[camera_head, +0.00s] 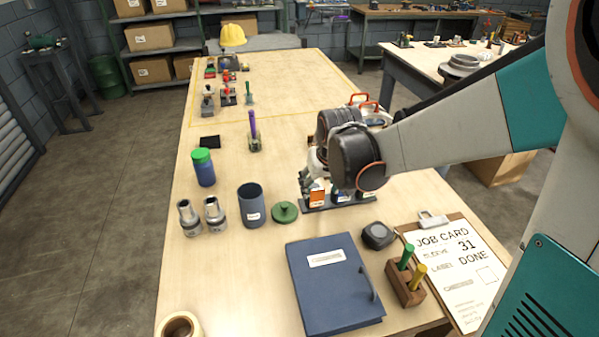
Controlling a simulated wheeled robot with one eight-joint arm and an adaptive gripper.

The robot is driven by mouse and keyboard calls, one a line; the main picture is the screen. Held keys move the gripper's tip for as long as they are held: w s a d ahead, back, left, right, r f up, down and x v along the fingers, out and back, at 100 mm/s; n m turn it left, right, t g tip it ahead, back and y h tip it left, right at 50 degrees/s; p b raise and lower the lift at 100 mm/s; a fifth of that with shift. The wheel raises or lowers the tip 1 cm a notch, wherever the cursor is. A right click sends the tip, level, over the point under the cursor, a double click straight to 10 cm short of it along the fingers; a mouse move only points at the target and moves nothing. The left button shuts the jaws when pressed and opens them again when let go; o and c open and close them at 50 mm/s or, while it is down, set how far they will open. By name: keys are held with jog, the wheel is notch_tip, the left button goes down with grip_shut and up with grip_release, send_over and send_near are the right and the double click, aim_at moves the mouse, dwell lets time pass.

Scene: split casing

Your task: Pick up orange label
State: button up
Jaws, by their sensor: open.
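The orange label (317,198) is a small upright piece with a white part, at the left end of a low dark holder (345,206) on the wooden table. A blue and white label (341,197) stands to its right in the same holder, and another piece farther right is partly covered by my arm. My gripper (308,186) is open, low over the left end of the holder, just behind and beside the orange label. My wrist covers much of the gripper, so I cannot tell whether a finger touches the label.
A green lid (284,212) and a dark blue cup (252,206) stand left of the holder. A dark tape measure (378,235), a blue binder (333,285) and a clipboard (455,262) lie in front.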

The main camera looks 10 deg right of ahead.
aim_at(318, 195)
jog(key=shift+b+x, duration=1.15)
jog(key=shift+x, duration=1.6)
jog(key=shift+s, duration=0.25)
jog(key=shift+c, duration=0.3)
jog(key=shift+s+r, duration=0.1)
jog(key=shift+s, duration=0.1)
jog(key=c, duration=1.1)
jog(key=shift+c, duration=0.2)
